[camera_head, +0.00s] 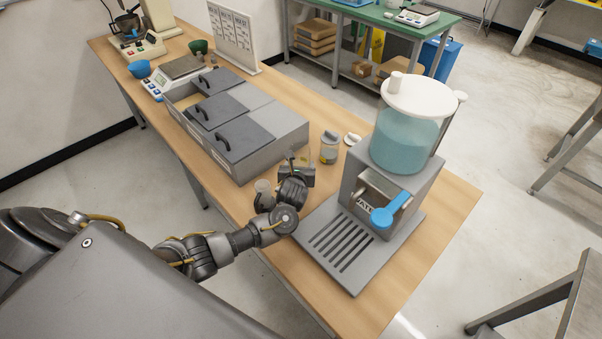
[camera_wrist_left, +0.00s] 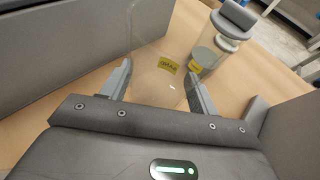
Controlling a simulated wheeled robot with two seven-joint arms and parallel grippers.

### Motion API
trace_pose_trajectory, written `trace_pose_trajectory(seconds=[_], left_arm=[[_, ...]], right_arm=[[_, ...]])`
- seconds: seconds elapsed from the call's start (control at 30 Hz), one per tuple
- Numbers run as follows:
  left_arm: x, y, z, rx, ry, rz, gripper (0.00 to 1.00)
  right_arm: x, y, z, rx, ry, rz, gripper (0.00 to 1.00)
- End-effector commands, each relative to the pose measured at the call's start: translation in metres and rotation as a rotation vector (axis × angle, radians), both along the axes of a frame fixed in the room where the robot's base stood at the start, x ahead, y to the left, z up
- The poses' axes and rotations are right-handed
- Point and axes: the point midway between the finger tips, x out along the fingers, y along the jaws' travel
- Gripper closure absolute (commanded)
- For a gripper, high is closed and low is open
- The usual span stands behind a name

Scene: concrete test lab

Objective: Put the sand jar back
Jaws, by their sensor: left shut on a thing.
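My left gripper (camera_head: 302,168) is over the wooden table, between the grey drawer box and the water dispenser. In the left wrist view its fingers (camera_wrist_left: 160,88) are shut on a clear jar (camera_wrist_left: 152,75) with pale sandy contents and a small yellow label. The label's text is too small to read surely. In the head view the gripper hides most of this jar, and I cannot tell whether it touches the table. A second jar (camera_head: 329,150) with a grey lid stands just beyond; it also shows in the left wrist view (camera_wrist_left: 207,55).
A loose pale lid (camera_head: 352,138) lies near the second jar. The water dispenser (camera_head: 405,140) with its slotted drip tray (camera_head: 318,212) stands right. The grey lidded box (camera_head: 285,122) is left. A scale (camera_head: 180,68) and sign (camera_head: 233,38) stand farther back. Bare tabletop (camera_head: 450,195) shows right.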

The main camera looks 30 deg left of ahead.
Motion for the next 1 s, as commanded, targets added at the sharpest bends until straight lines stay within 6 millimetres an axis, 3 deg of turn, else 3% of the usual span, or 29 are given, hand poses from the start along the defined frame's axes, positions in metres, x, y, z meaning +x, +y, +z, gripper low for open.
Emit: trace_pose_trajectory(seconds=[0.23, 0.5, 0.93, 0.97, 1.0], left_arm=[[0.005, -0.001, -0.006, 0.000, -0.001, 0.001, 0.75], [0.006, -0.002, -0.036, -0.001, 0.002, 0.000, 0.75], [0.006, -0.002, -0.043, 0.001, 0.000, -0.001, 0.75], [0.006, -0.002, -0.043, -0.001, 0.001, -0.001, 0.36], [0.006, -0.002, -0.042, -0.001, 0.001, -0.001, 0.31]], right_arm=[[-0.006, 0.000, -0.001, -0.001, 0.008, 0.000, 0.64], [-0.006, -0.002, 0.007, -0.003, 0.009, 0.001, 0.64], [-0.006, -0.006, 0.005, -0.007, 0.009, 0.001, 0.64], [-0.006, -0.006, 0.005, -0.007, 0.009, 0.001, 0.64], [-0.006, -0.006, 0.005, -0.007, 0.009, 0.001, 0.64]])
